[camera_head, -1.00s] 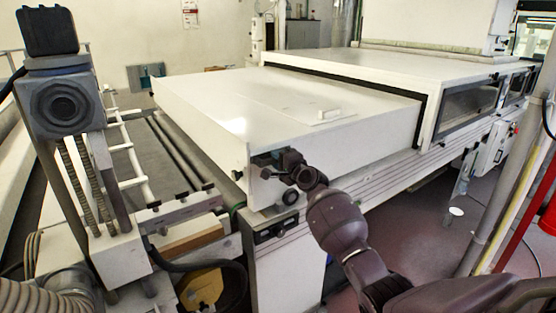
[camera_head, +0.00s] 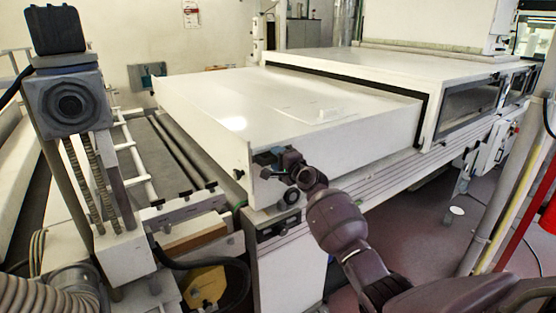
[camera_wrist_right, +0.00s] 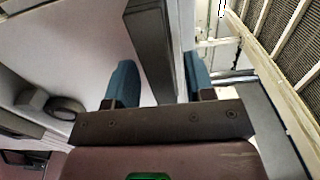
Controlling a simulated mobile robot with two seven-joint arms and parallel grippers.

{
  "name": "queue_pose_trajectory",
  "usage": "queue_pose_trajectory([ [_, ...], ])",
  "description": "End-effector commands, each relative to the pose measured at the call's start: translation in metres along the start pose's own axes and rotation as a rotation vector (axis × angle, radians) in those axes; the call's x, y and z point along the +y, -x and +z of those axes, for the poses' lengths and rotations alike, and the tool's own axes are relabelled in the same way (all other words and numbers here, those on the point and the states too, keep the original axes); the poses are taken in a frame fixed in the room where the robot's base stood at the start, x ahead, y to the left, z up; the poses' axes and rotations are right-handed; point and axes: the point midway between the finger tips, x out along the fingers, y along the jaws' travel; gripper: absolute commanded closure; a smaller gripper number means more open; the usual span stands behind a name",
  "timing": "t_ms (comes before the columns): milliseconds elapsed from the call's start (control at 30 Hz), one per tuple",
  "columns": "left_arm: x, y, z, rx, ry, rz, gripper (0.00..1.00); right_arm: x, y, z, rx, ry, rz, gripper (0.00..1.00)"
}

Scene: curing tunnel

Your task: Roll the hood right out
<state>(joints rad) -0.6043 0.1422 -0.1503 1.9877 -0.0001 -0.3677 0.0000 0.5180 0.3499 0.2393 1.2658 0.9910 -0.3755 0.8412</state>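The hood (camera_head: 290,100) is a long, low white box standing partly out of the mouth of the white tunnel housing (camera_head: 390,65). Its near end carries a dark handle fitting (camera_head: 268,158) and a round knob (camera_head: 292,196). My right gripper (camera_head: 292,170) is at that end; its fingers are hard to make out in the head view. My left gripper cannot be made out.
A roller bed with white rails (camera_head: 135,155) runs along the hood's left. A grey post with a round dark unit (camera_head: 70,102) stands at the near left. A yellow and red pole pair (camera_head: 515,190) stands at the right. Bare floor (camera_head: 420,240) shows right of the frame.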

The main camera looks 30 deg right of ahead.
Motion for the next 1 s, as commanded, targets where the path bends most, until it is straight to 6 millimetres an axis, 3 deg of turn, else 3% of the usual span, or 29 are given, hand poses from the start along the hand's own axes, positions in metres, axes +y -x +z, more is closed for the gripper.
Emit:
queue_pose_trajectory([
  [267,0.000,0.000,-0.004,0.005,-0.001,0.001,0.57,-0.001,0.007,-0.001,0.002,0.000,-0.002,0.51],
  [800,-0.001,0.004,-0.004,-0.002,0.000,0.000,0.57,0.000,0.087,0.000,0.001,0.000,0.000,0.51],
  [1000,-0.001,0.005,-0.002,-0.006,0.001,-0.001,0.57,0.001,0.104,0.000,0.001,0.000,0.000,0.51],
])
